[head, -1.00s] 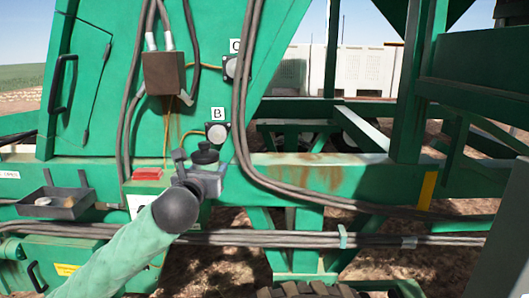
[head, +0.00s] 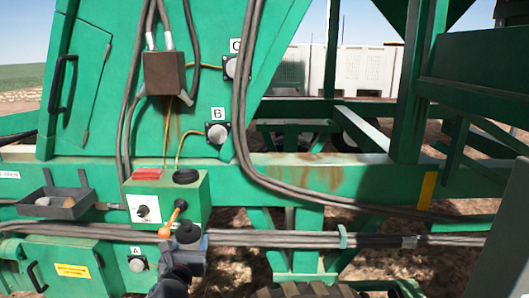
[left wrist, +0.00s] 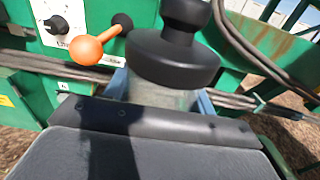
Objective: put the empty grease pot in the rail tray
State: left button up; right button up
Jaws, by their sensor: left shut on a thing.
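My left gripper (head: 190,246) is shut on the grease pot (head: 187,233), in front of the lower edge of the green control box. In the left wrist view the pot (left wrist: 172,60) has a wide black cap with a knob and a grey, partly see-through body between the blue fingers. It looks upright; its lower part is hidden by the gripper. The rail tray (head: 75,211), a dark shallow tray, hangs on the green rail to the left, apart from the gripper. Small pale things (head: 43,201) lie in it. My right gripper is out of view.
The green control box (head: 196,200) has a black round fitting (head: 186,176) on top, a red part (head: 147,173), a switch and an orange-knobbed lever (head: 166,232) close beside the pot. Grey cables (head: 290,239) run behind the gripper. Ground shows below.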

pick_arm(q)
jog(key=s+f, duration=0.4)
jog(key=f, duration=0.5)
jog(key=s+f, duration=0.5)
jog(key=f, duration=0.4)
jog(key=shift+s+a, duration=0.25)
jog(key=shift+a, duration=0.05)
jog(key=shift+d, duration=0.1)
